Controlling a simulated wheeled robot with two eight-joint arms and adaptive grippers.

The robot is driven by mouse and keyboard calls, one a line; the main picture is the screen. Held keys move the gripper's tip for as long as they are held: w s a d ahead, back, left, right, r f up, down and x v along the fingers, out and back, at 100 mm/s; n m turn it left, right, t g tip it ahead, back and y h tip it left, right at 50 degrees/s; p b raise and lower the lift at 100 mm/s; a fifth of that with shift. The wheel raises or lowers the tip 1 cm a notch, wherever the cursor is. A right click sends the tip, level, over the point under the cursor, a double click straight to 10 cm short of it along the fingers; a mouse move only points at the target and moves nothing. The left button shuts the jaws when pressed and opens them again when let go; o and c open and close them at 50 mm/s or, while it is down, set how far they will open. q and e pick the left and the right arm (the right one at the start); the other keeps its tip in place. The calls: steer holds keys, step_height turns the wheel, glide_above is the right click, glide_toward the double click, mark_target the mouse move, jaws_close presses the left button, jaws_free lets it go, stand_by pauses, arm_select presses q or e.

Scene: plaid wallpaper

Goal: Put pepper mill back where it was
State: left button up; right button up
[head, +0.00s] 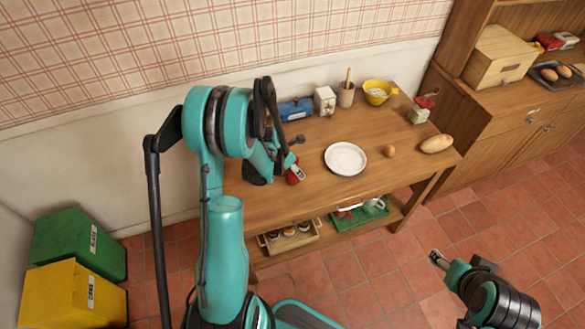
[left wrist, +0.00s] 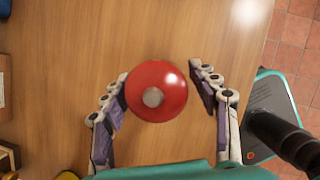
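The pepper mill (head: 292,178) is red and stands on the wooden table (head: 400,140), near its front left part. In the left wrist view I look down on its round red top (left wrist: 170,78) with a small grey knob. My left gripper (left wrist: 160,88) is open with a finger on each side of the mill. The left finger is close to it or touching; a gap shows at the right finger. In the head view my left gripper (head: 296,170) partly hides the mill. My right gripper (head: 438,257) is over the floor, away from the table; its opening is too small to judge.
A white plate (head: 346,158), an egg (head: 389,151) and a bread loaf (head: 437,144) lie right of the mill. A blue toolbox-like item (head: 296,109), white box (head: 325,100), utensil pot (head: 346,95) and yellow bowl (head: 379,92) line the back. A red-and-white item (head: 421,109) stands at right.

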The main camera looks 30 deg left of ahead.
arm_select(q)
steer(key=shift+r, duration=0.15)
steer(key=shift+r+p, duration=0.25)
steer(key=shift+p, duration=0.1)
steer(key=p+v, duration=0.3)
steer(key=v, duration=0.9)
steer(key=s+d+r+m+t, duration=0.1)
steer(key=s+d+r+m, duration=0.3)
steer(key=m, duration=0.6)
steer(key=s+d+r+m+t+y, duration=0.1)
steer(key=s+d+r+m, duration=0.4)
steer(key=m, duration=0.6)
steer(key=s+d+r+m, duration=0.4)
steer(key=d+m, duration=0.4)
steer(key=m, duration=0.3)
steer(key=shift+s+r+t, duration=0.4)
steer(key=shift+s, duration=0.3)
